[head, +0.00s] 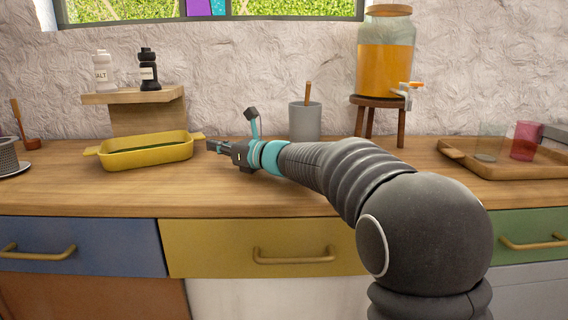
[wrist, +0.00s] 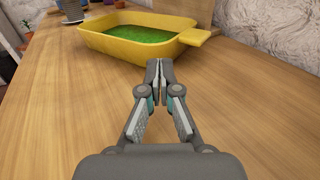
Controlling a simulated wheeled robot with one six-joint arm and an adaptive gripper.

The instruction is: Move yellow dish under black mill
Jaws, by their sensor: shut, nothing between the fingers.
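The yellow dish (head: 147,152) is a rectangular baking dish with a handle at each end, standing on the wooden counter at the left. In the wrist view the yellow dish (wrist: 112,45) lies ahead, with a green inside and one handle pointing right. The black mill (head: 148,70) stands upright on a small wooden shelf, above and behind the dish. My gripper (head: 212,146) is just right of the dish's right handle, pointing left. In the wrist view my gripper (wrist: 159,68) has its fingertips together, empty, short of the dish.
A white salt mill (head: 102,72) stands beside the black one on the wooden shelf (head: 130,97). A grey cup (head: 304,122) with a wooden stick and a drink dispenser (head: 385,50) on a stool stand behind my arm. A wooden tray (head: 500,165) holds glasses at right.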

